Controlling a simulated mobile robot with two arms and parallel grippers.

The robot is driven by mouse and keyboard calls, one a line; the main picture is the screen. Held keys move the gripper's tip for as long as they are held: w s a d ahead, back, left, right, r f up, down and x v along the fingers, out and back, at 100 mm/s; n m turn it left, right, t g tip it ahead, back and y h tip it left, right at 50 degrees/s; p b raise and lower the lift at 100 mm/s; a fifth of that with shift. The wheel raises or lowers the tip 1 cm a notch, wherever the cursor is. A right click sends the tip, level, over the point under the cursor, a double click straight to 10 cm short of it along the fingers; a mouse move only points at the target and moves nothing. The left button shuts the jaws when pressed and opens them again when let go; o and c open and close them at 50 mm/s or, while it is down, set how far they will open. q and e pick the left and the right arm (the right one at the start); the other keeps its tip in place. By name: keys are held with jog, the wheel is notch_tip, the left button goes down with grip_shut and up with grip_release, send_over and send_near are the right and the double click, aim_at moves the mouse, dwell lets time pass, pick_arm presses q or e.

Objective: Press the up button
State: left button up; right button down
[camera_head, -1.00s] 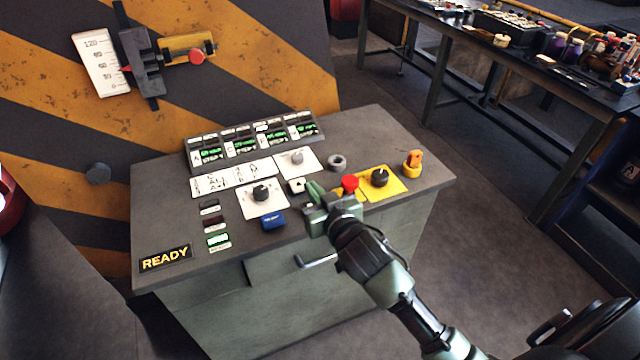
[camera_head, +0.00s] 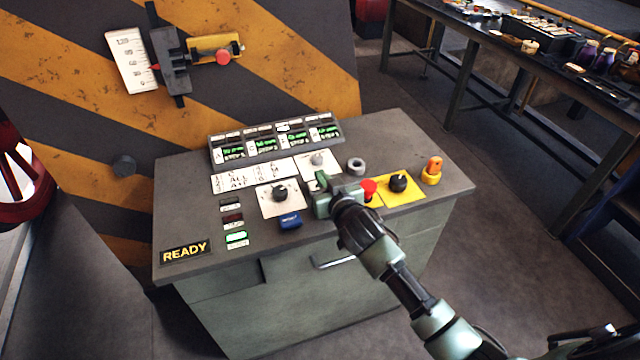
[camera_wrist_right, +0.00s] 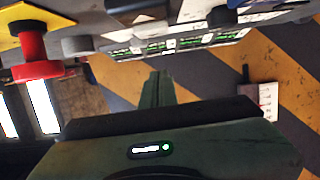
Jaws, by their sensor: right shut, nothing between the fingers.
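The grey console (camera_head: 185,225) carries several buttons and knobs on its sloped top; no label marked "up" is readable. My right gripper (camera_head: 318,180) is shut and empty over the middle of the panel, between the black knob (camera_head: 279,193) on a white plate and the red mushroom button (camera_head: 368,187). It covers the spot of a small white block, so contact there cannot be told. In the right wrist view the closed fingers (camera_wrist_right: 157,90) point toward the panel, with the red button (camera_wrist_right: 35,60) at upper left. My left gripper is out of view.
A blue button (camera_head: 290,221) sits in front of the white plate. An orange switch (camera_head: 432,170) stands at the right, and a READY sign (camera_head: 185,251) at the front left. A striped wall (camera_head: 290,70) with a gauge (camera_head: 130,60) rises behind. A cluttered workbench (camera_head: 480,35) is at upper right.

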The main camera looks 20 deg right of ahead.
aim_at(317, 187)
jog(key=shift+x, duration=0.9)
notch_tip(317, 187, down, 3)
jog(key=shift+s+r, duration=0.1)
jog(key=shift+s, duration=0.05)
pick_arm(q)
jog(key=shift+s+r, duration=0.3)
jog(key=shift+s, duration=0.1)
pick_arm(e)
jog(key=shift+f, duration=0.6)
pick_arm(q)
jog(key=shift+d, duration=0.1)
